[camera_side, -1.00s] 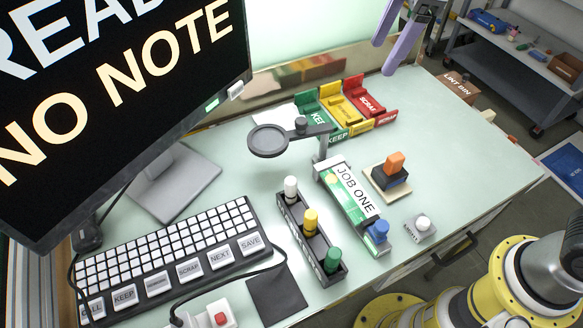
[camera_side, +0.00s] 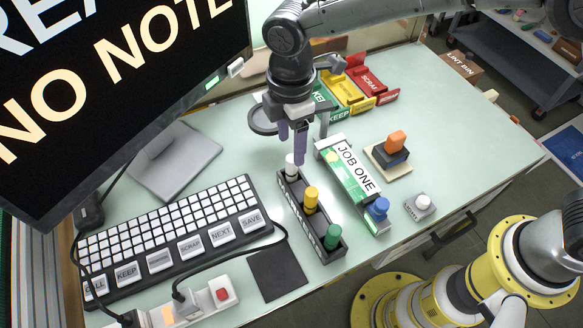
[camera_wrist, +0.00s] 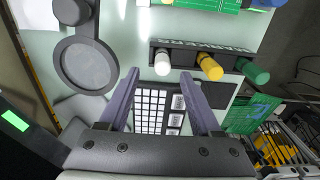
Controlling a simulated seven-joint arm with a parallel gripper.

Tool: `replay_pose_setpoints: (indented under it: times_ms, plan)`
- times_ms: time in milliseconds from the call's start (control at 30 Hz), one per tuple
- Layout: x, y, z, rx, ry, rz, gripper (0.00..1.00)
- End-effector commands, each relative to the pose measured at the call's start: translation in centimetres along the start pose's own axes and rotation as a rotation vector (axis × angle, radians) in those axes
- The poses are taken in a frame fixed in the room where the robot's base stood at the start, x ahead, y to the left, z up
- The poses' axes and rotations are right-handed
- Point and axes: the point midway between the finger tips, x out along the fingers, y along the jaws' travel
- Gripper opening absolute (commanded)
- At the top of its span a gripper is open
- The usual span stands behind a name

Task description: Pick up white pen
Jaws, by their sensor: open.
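The white pen (camera_side: 291,162) stands upright in the far end slot of a dark pen holder (camera_side: 322,250), with only its white top showing. The yellow pen (camera_side: 311,197) and green pen (camera_side: 332,234) stand in the same holder. My gripper (camera_side: 292,152) is open and points down just above the white pen. In the wrist view the white pen (camera_wrist: 162,64) shows between my two purple fingers (camera_wrist: 159,74). Nothing is held. I cannot tell from these views how far above the pen the fingertips are.
A round dark plate on a stand (camera_side: 262,120) is close to my gripper's left. The green JOB ONE box (camera_side: 335,168) lies right of the holder. The keyboard (camera_side: 165,235) is to the left, and the monitor (camera_side: 120,90) rises behind it. Open table lies at the right (camera_side: 470,140).

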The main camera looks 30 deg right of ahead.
Motion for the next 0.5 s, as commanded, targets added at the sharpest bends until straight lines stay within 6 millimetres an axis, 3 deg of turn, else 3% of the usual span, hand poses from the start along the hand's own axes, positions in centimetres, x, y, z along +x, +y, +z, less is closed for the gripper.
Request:
replay_pose_setpoints:
  times_ms: [233,500]
  plan:
    - [1.8,-0.1,0.0,0.0,-0.002,-0.002,0.65]
    - [5.4,-0.4,-0.1,0.001,-0.002,-0.001,0.65]
